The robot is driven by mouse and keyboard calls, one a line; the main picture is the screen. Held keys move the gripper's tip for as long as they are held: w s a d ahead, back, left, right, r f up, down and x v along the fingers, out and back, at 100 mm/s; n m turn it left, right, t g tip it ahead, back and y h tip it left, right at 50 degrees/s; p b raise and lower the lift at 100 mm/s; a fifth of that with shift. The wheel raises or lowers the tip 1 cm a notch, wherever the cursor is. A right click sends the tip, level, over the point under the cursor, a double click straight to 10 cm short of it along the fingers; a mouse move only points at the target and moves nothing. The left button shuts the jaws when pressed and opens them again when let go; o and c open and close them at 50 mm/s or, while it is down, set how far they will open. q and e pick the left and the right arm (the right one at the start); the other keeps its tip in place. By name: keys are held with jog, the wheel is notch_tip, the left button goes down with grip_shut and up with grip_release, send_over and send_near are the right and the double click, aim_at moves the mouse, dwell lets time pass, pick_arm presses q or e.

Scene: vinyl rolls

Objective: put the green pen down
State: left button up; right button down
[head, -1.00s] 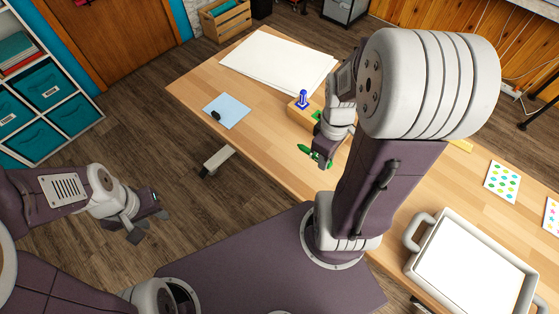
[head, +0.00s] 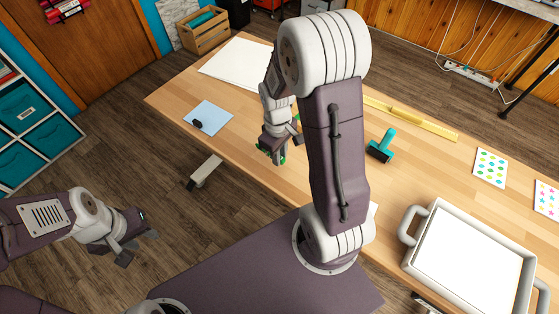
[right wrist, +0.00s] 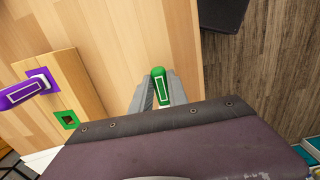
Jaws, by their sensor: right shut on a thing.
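My right gripper (head: 273,155) is shut on the green pen (right wrist: 160,84), over the near edge area of the wooden table. In the head view only small green parts of the pen show beside the fingers. In the right wrist view its green end sticks up between the two grey fingers. The wooden pen block (right wrist: 62,82) lies to the left there, with a purple-blue pen (right wrist: 25,92) in it and a green-rimmed empty hole (right wrist: 68,119). In the head view my right arm hides most of the block. My left gripper (head: 133,245) is open and empty, off the table.
A light blue sheet (head: 212,114) with a small dark item (head: 197,124) lies left of my right gripper. White sheets (head: 231,70) lie behind. A teal-handled tool (head: 384,146), a yellow ruler (head: 420,121), dotted cards (head: 490,167) and a white tray (head: 410,240) are to the right.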

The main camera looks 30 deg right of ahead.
notch_tip(320, 180, down, 3)
jog(key=shift+s+f+b, duration=0.1)
jog(key=shift+b, duration=0.2)
jog(key=shift+f, duration=0.1)
jog(key=c, duration=1.3)
grip_release()
